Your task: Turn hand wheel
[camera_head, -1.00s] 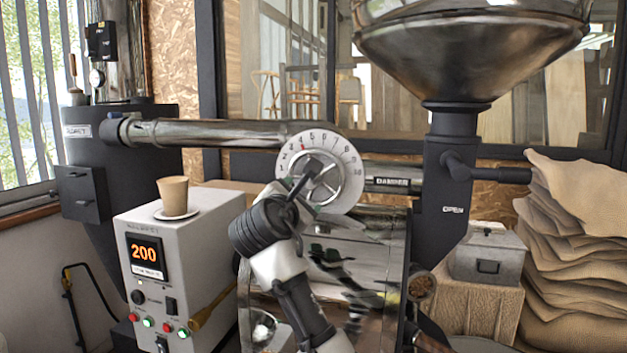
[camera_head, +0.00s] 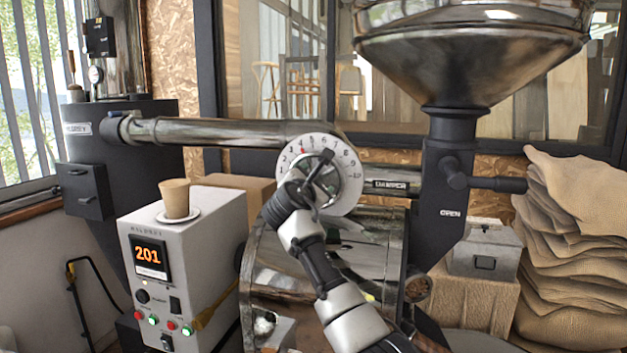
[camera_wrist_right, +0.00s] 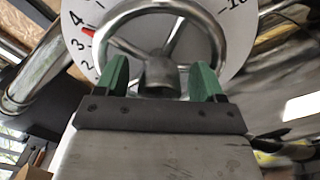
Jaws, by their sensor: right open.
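The silver hand wheel (camera_wrist_right: 160,72), with spokes and a central hub, is mounted in front of a white numbered dial (camera_head: 350,178) on the roaster. My right gripper (camera_wrist_right: 161,82) is at the wheel; its arm also shows in the head view, partly covering the wheel. In the right wrist view its two green fingertips stand apart, one on each side of the hub. I cannot tell whether they touch the wheel. A red mark on the dial sits near the 4. My left gripper is not in view.
A control box (camera_head: 190,248) reading 201, with a cup (camera_head: 175,198) on top, stands left of my right arm. A horizontal pipe (camera_head: 225,132) runs left of the dial. The hopper (camera_head: 470,60), a lidded metal box (camera_head: 486,252) and stacked sacks (camera_head: 570,260) are at the right.

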